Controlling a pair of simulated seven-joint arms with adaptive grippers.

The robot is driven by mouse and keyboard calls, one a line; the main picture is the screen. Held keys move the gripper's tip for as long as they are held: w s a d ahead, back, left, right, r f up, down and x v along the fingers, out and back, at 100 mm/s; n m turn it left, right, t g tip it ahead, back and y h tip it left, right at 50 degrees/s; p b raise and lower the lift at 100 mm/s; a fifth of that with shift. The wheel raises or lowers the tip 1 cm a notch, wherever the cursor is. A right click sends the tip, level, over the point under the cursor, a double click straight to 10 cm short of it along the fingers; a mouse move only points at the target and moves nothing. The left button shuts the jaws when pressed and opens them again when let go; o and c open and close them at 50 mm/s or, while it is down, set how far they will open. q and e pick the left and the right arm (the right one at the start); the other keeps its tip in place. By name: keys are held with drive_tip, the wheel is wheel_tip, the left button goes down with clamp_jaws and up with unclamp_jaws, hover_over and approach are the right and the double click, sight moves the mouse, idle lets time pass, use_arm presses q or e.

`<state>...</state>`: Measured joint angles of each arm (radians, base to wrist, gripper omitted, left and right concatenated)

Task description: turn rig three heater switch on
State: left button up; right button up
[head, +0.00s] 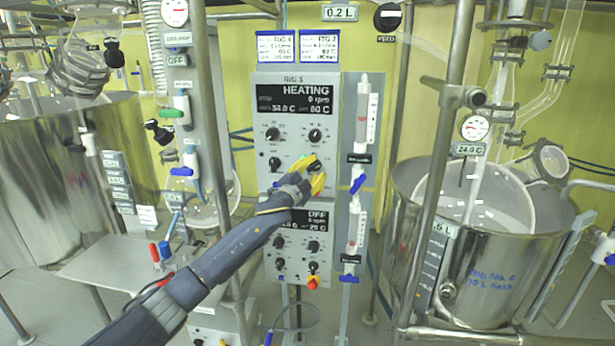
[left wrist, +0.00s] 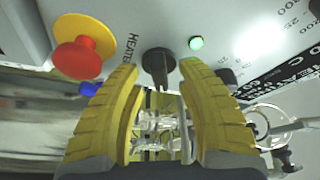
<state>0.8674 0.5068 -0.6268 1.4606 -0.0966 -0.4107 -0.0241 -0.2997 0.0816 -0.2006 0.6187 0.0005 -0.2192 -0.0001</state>
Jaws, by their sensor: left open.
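The rig three control box (head: 262,130) is a grey panel under the label RIG 3. Its display (head: 303,99) reads HEATING, 0 rpm and set 60 C. My left gripper (head: 312,170) is at the lower right of this panel and hides what lies behind it. In the left wrist view, the black heater switch (left wrist: 158,62) stands beside the word HEATER, with its handle between the tips of my open yellow fingers (left wrist: 160,75). I cannot tell whether they touch it. A green lamp (left wrist: 196,43) beside the switch is lit.
A red button on a yellow base (left wrist: 80,55) is close to one finger. A lower control box (head: 297,262) reads OFF. Valves with blue handles (head: 357,185) run along the panel's right. Steel vessels (head: 490,270) and upright posts (head: 440,170) stand around.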

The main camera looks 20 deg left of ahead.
use_arm(q)
drive_tip(key=v, duration=1.1)
drive_tip(key=shift+s, duration=0.3)
drive_tip(key=shift+a, duration=0.15)
